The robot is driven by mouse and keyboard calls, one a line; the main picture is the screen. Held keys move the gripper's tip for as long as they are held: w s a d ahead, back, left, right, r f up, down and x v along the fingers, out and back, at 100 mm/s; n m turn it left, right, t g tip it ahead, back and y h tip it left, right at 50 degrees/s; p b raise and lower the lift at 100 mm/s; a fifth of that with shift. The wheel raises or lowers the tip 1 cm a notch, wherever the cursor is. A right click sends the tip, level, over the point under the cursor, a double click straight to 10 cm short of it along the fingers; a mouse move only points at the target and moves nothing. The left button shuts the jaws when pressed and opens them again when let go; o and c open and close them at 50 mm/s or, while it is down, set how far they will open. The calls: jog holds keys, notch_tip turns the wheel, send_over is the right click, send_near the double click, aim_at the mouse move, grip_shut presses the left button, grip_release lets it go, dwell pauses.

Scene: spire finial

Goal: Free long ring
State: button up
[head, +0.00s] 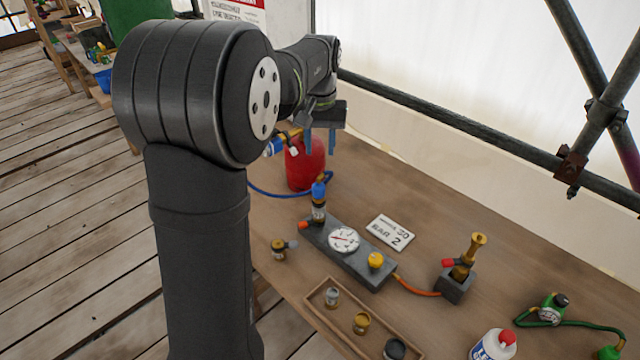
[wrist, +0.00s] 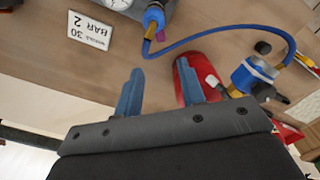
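My gripper (head: 319,150) is above the bench near the red cylinder, its two blue fingers apart with nothing between them. It also shows open in the wrist view (wrist: 160,67). I cannot tell for sure which part is the long ring. A blue-collared fitting (head: 319,200) stands upright on the grey gauge block (head: 325,239), joined to a blue hose. The hose runs to a blue and brass coupling (wrist: 250,77) beside the red cylinder (head: 305,162). A brass fitting with a red side piece (head: 464,259) stands in a small grey block. My gripper touches none of these.
A wooden tray (head: 316,297) with several small fittings lies at the front. A white card (head: 390,233) lies behind the gauge block. A white bottle (head: 490,347) and green-hosed parts (head: 551,309) are at right. Scaffold tubes (head: 480,145) run behind the bench.

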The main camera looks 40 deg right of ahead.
notch_tip(320, 180, down, 13)
jog(key=shift+r, duration=0.2)
grip_shut()
